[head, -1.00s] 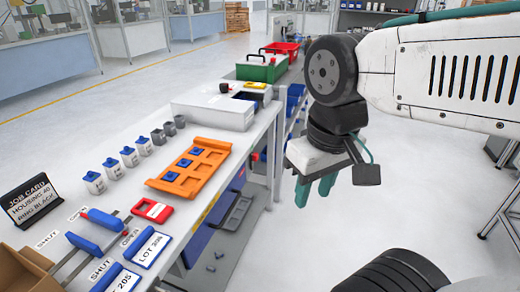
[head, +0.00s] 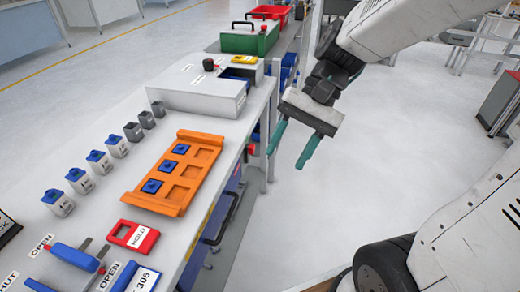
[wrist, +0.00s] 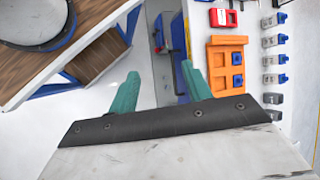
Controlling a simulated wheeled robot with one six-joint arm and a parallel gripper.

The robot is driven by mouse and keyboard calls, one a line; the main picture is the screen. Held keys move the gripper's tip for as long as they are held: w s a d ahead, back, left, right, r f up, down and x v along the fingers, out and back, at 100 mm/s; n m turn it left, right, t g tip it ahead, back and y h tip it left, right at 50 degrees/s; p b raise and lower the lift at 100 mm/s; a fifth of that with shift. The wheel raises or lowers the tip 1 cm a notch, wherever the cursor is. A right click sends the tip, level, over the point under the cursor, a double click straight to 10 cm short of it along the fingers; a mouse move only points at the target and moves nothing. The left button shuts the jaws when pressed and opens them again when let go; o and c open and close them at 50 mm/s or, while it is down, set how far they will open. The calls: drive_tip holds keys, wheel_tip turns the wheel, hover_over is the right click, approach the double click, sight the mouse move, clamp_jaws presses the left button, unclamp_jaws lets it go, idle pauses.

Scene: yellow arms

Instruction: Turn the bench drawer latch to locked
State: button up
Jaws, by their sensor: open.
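The bench (head: 250,118) runs along the left of the head view. Its front has a blue drawer area with a black bar handle (head: 229,214). A small red and dark part (head: 250,150) sits on the front just under the top edge; I cannot tell if it is the latch or how it is turned. My gripper (head: 289,156) is open and empty, to the right of the bench front, its teal fingers pointing down. In the wrist view the open fingers (wrist: 160,72) show below the blue bench front (wrist: 179,42), apart from it.
On the bench top are an orange tray (head: 137,199) with blue pieces, a red HOLD block (head: 133,236), blue-topped containers (head: 99,161) and a white box (head: 205,98). A green bin (head: 242,41) stands beyond. A wooden-topped table (wrist: 98,48) shows in the wrist view.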

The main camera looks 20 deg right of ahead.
drive_tip(key=w+f+m+y, duration=0.4)
drive_tip(key=w+m+y, duration=0.1)
drive_tip(key=w, duration=0.4)
drive_tip(key=m+t+y, duration=0.3)
drive_tip(key=m+t, duration=1)
drive_tip(key=m, duration=0.2)
approach(254, 149)
drive_tip(key=x, duration=0.8)
drive_tip(key=shift+w+a+f, duration=0.1)
drive_tip(key=shift+w+f, duration=0.1)
clamp_jaws()
